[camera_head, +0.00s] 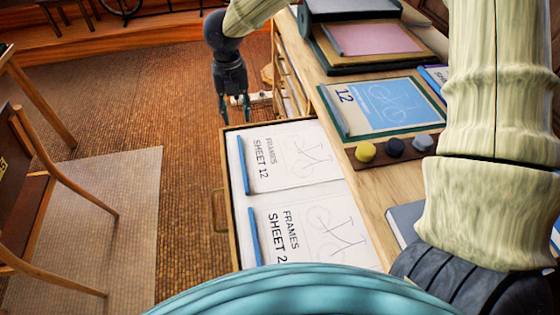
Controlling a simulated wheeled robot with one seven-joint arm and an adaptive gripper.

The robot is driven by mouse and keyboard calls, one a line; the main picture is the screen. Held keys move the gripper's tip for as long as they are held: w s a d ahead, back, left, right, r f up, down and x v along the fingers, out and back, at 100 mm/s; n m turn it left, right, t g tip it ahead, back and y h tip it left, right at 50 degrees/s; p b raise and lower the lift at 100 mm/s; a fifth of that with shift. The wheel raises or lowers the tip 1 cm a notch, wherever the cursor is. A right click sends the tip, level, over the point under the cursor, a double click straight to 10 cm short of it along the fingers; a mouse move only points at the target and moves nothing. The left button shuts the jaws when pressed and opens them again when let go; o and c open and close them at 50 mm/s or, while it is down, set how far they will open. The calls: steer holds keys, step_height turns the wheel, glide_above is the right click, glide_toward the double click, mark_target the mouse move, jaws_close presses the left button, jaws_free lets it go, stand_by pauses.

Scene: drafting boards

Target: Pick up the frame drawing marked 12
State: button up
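A white drawing reading "FRAMES SHEET 12" (290,157), with a bicycle frame sketch and a blue strip on its left edge, lies in the far part of an open drawer (236,246). A similar drawing reading "FRAMES SHEET 2" (310,238) lies in the near part; its lower edge is hidden by my body. A blue bicycle drawing marked 12 (385,102) lies on a green-edged board on the desk top. My gripper (236,116) points down near the drawer's far left corner, fingers apart and empty, touching neither sheet.
Three round knobs, yellow (365,151), dark and blue-grey, sit on a strip on the desk (383,189). A pink sheet on a tray (372,38) lies farther back. A wooden chair (88,190) stands left; floor between is clear.

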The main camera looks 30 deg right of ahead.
steer(key=b, duration=0.9)
glide_above(242, 161)
step_height(242, 161, down, 10)
steer(key=shift+f+b, duration=1.05)
steer(key=shift+f, duration=4.5)
jaws_close()
